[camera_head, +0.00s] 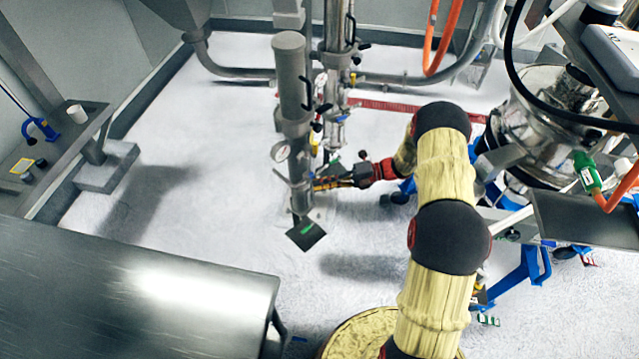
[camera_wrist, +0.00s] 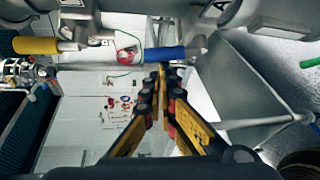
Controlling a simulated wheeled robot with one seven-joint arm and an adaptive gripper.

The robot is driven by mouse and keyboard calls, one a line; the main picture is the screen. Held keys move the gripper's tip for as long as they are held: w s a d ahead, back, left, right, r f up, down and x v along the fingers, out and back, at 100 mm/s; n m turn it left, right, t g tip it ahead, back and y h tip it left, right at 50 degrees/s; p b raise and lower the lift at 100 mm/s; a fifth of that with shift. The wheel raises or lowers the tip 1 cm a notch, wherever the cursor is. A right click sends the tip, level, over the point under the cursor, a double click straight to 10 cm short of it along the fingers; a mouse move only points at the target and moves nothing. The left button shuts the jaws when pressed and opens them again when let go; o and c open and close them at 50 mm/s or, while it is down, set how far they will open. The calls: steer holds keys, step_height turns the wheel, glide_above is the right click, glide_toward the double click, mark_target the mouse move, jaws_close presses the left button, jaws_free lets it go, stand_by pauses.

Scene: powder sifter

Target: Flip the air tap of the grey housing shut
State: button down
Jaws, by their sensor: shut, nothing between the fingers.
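The grey housing (camera_head: 291,85) is an upright grey cylinder on a post, left of centre in the head view, with a round gauge (camera_head: 281,152) below it. My gripper (camera_head: 320,184) is low beside the post, reaching in from the right; I cannot tell whether it touches. In the wrist view my gripper (camera_wrist: 161,70) has its yellow and black fingers together, empty. Just beyond the tips is a blue sleeve (camera_wrist: 166,54) on a metal fitting, with a yellow sleeve (camera_wrist: 35,45) further left. I cannot tell which part is the air tap, or its position.
A second metal column (camera_head: 337,60) stands close behind the housing. A steel bench (camera_head: 120,285) fills the lower left, and a shiny vessel (camera_head: 540,130) stands at right. The pale floor left of the post is clear. A dark plate with a green mark (camera_head: 306,235) is at the post's foot.

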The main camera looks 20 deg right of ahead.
stand_by(0.3)
steer(key=s+d+r+p, duration=0.1)
steer(key=s+d, duration=0.4)
steer(key=d, duration=0.2)
steer(key=shift+s+d+r+p, duration=0.15)
steer(key=shift+s+d+p, duration=0.05)
steer(key=shift+d+p, duration=0.15)
stand_by(0.6)
